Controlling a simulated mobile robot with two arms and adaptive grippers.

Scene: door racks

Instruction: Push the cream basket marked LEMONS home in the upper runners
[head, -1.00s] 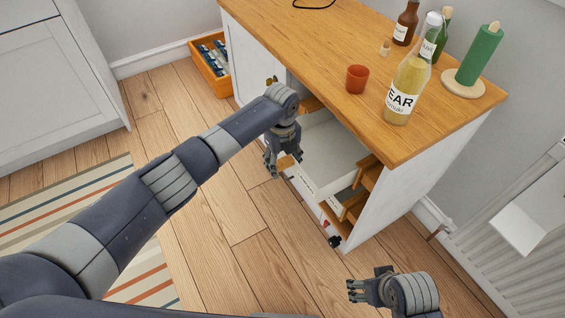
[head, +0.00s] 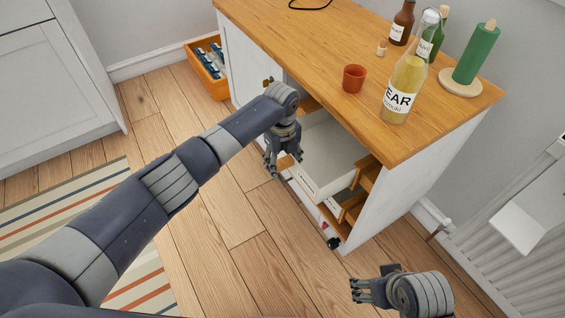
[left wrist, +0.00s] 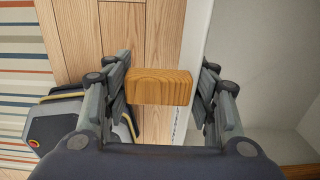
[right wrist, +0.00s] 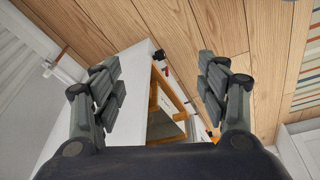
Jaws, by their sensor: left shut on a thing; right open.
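The cream basket (head: 335,150) sits partly out of the open cabinet front, high up under the worktop. A label strip shows on its front, but I cannot read it. Wooden runners (head: 368,172) show at the cabinet's right side. My right gripper (head: 360,290) is open and empty, low in front of the cabinet; its fingers also show in the right wrist view (right wrist: 160,85).
The worktop (head: 300,55) carries a tall bottle (head: 405,85), a red cup (head: 354,78) and a green roll (head: 475,55). An orange crate (head: 208,75) stands beyond the cabinet. A small black-and-red item (head: 332,242) is near the cabinet's foot. The wooden floor in front is largely clear.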

